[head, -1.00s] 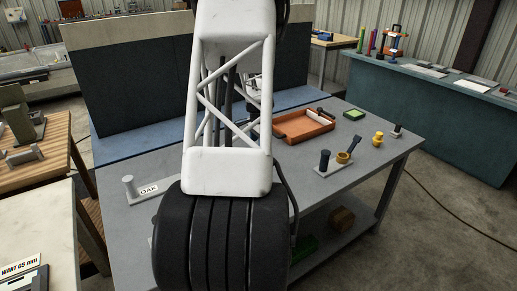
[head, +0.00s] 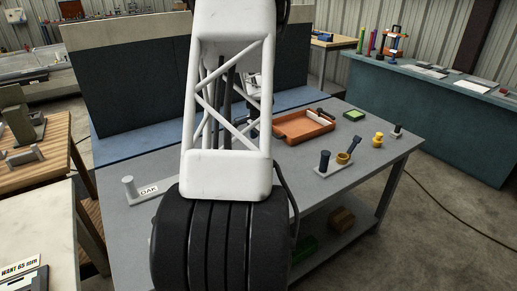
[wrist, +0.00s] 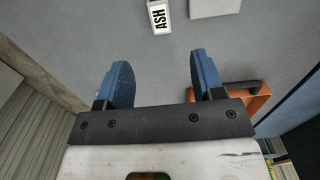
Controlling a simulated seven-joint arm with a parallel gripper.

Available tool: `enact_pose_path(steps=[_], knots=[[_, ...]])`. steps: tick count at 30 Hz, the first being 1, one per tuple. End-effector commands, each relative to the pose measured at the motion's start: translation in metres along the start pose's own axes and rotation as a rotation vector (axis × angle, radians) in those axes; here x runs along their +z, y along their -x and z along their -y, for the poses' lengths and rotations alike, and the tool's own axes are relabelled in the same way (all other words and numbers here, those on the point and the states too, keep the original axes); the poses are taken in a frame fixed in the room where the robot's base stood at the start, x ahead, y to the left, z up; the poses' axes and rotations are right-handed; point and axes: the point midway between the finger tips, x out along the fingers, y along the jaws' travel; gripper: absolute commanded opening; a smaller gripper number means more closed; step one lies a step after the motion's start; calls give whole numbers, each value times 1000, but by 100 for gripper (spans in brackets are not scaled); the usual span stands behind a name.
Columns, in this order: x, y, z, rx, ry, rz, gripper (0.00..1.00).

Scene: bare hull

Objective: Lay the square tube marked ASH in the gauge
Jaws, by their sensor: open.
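In the wrist view a white tag marked ASH (wrist: 158,17) lies at the top edge, beyond my fingertips. A flat grey piece (wrist: 214,6) is cut off by the top edge, right of the tag. In the head view my own arm hides the gripper and the middle of the table. I cannot pick out the gauge with certainty.
An OAK tag (head: 148,190) lies by a grey upright piece (head: 130,187) on the grey table (head: 300,195). An orange tray (head: 290,135), a green block (head: 353,114) and yellow items stand at right. A WANT 65 mm sign (head: 24,273) is at lower left.

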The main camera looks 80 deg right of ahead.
Motion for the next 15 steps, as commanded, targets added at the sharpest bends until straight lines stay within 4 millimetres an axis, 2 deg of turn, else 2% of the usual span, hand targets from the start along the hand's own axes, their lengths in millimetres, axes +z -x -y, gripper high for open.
enact_pose_path(steps=[4, 9, 15], knots=[[-2, -7, 0, 2, 0, 1, 62], [-10, -38, 0, 2, 0, 2, 62], [-11, -43, 0, -1, 1, -1, 62]])
